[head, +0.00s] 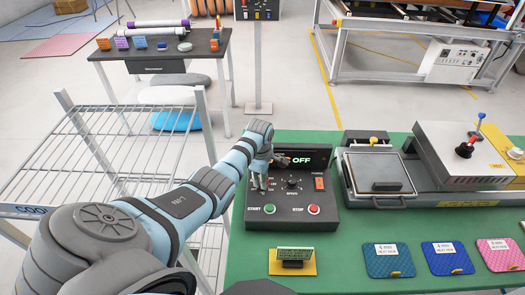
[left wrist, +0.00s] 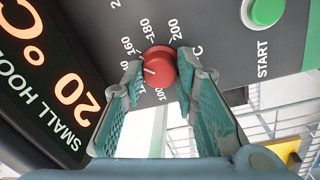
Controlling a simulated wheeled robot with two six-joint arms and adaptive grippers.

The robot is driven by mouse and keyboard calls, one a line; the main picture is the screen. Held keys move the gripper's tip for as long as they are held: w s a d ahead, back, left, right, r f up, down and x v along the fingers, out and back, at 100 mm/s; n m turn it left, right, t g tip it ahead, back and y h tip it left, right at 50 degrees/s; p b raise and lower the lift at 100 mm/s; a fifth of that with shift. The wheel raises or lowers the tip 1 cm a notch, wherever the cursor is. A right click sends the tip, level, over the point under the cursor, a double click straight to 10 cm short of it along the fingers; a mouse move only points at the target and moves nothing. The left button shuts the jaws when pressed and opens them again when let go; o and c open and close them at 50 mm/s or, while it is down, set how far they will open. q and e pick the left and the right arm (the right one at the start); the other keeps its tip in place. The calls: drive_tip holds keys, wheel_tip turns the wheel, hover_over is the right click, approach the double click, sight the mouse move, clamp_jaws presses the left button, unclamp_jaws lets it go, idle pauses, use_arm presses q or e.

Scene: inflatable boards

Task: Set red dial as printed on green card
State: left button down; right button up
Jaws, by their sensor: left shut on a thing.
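The red dial (left wrist: 160,66) sits on the dark control panel (head: 330,215). In the left wrist view it is between the fingers of my left gripper (head: 259,181), which is shut on it. Its white mark points to the left and slightly down, towards the lower part of the scale; the nearest numbers are partly hidden by a finger. 160, 180 and 200 show above it. In the head view my gripper hides the dial. The green card (head: 294,254) stands on a yellow base in front of the panel; its print is too small to read. My right gripper is out of view.
The panel has a green START button (head: 269,209), a red STOP button (head: 314,209) and a display (left wrist: 60,75) reading 20 °C. A press (head: 378,175) stands to the right. Blue and pink swatches (head: 389,260) lie on the green table. A wire rack (head: 120,150) is at left.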

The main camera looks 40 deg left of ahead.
use_arm(q)
drive_tip(key=m, duration=0.4)
drive_tip(key=shift+w+m, duration=0.1)
drive_tip(key=shift+m, duration=0.2)
drive_tip(key=m, duration=0.4)
drive_tip(key=shift+m+h, duration=0.3)
drive_tip(key=shift+m, duration=0.1)
drive_tip(key=c, duration=1.3)
unclamp_jaws()
wheel_tip(320, 180, up, 10)
drive_tip(key=shift+r, duration=0.1)
